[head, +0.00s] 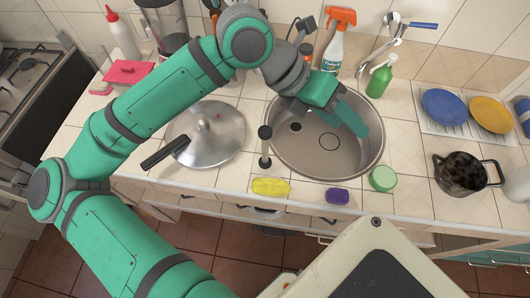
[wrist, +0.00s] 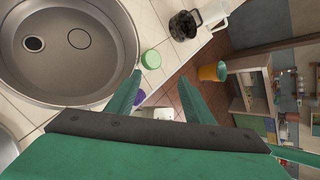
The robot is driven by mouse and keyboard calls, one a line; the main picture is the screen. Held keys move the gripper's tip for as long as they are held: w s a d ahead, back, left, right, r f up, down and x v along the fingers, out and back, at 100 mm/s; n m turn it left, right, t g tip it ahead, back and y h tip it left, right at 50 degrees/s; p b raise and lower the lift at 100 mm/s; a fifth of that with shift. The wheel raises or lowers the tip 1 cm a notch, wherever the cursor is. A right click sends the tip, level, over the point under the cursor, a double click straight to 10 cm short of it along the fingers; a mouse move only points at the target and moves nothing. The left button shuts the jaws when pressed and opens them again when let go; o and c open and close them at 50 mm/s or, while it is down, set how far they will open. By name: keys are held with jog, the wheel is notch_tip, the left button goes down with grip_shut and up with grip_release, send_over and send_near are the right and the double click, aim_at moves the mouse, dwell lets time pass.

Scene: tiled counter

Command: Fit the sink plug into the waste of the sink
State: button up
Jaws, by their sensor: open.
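The round steel sink (head: 283,160) is set in the counter; in the wrist view it fills the upper left (wrist: 118,60). A dark round hole, which looks like the waste (head: 296,127), is on the left of its floor; it also shows in the wrist view (wrist: 34,44). Right of it lies a steel disc with a thin dark rim, apparently the sink plug (head: 329,141), apart from the hole (wrist: 79,39). My gripper (head: 350,122) is over the sink's right side, open, with nothing between its fingers (wrist: 161,80).
A yellow sponge (head: 270,186), purple sponge (head: 338,196) and green round tub (head: 383,178) line the front edge. A pan lid (head: 212,130) and dark-topped upright object (head: 265,145) are left. The tap (head: 385,45), spray bottle (head: 335,42) and green bottle (head: 380,78) stand behind.

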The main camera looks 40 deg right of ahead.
jog(key=w+a+f+n+t+y, duration=0.1)
jog(key=w+a+f+t+y, duration=0.25)
jog(key=w, duration=0.35)
jog(key=n+t+y, duration=0.2)
jog(key=t+y, duration=0.1)
send_near(265, 150)
jog(key=shift+w+a+f, duration=0.4)
jog(key=shift+w+f, duration=0.05)
jog(key=shift+w, duration=0.15)
jog(key=f, duration=0.4)
jog(key=shift+s+d+f, duration=0.1)
jog(key=shift+s+f, duration=0.1)
jog(key=shift+s, duration=0.1)
jog(key=f, duration=0.2)
jog(key=d+f, duration=0.1)
jog(key=f, duration=0.2)
jog(key=shift+f, duration=0.5)
grip_shut()
